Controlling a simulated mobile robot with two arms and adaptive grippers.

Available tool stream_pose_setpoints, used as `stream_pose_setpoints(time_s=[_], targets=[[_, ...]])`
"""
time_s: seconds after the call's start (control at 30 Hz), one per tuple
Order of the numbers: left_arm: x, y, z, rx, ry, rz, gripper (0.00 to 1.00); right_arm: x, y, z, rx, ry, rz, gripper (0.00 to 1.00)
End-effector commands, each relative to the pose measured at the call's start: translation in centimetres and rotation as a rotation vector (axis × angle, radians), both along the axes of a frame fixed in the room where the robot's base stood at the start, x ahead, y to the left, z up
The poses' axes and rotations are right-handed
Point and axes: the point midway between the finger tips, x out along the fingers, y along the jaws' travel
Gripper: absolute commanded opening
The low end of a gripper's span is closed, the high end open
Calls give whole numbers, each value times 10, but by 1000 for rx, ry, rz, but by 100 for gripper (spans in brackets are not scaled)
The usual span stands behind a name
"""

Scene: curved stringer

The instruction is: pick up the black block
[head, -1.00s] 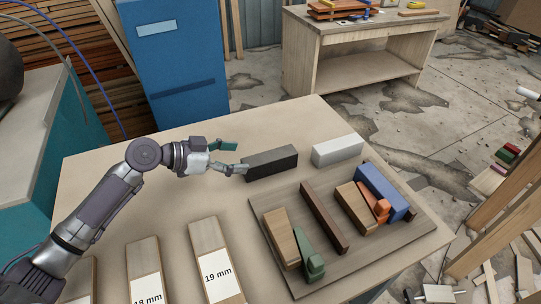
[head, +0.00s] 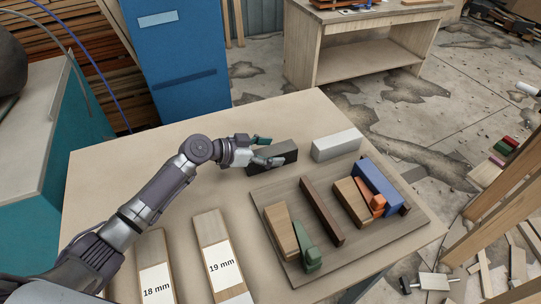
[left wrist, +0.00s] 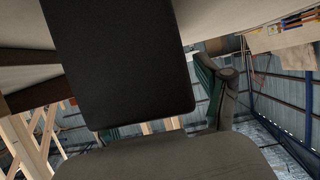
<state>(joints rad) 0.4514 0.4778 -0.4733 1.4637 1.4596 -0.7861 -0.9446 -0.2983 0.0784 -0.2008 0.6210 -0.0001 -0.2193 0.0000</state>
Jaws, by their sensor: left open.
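The black block (head: 284,152) lies on the workbench (head: 140,170), left of a white block, and fills much of the left wrist view (left wrist: 120,60). My left gripper (head: 267,150) is open at the block's left end. One finger is on the far side and the other on the near side, overlapping the block's near face in the head view. In the left wrist view one green-padded finger stands right of the block, and the other is mostly hidden. I cannot tell whether either finger touches it. My right gripper is not in view.
A white block (head: 337,145) lies just right of the black block. In front, a wooden board (head: 340,255) holds several coloured and brown pieces. Labelled wooden strips (head: 212,228) lie front left. The bench is clear behind and left of my arm.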

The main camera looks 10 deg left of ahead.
Motion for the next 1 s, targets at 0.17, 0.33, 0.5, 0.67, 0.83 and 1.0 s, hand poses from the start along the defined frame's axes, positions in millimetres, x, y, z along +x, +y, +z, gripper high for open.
stream_pose_setpoints(time_s=[0.17, 0.33, 0.5, 0.67, 0.83, 1.0], targets=[[0, 0, 0, -1, 1, 0, 55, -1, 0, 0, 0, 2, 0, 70], [0, 0, 0, -1, 1, 0, 27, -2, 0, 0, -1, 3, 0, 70], [0, 0, 1, -1, -1, 0, 3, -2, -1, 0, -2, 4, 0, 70], [0, 0, 1, -1, 0, 0, 2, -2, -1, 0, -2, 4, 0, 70], [0, 0, 6, -1, -2, 1, 2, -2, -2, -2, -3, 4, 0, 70], [0, 1, 24, 0, -7, 0, 2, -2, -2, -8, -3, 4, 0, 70]])
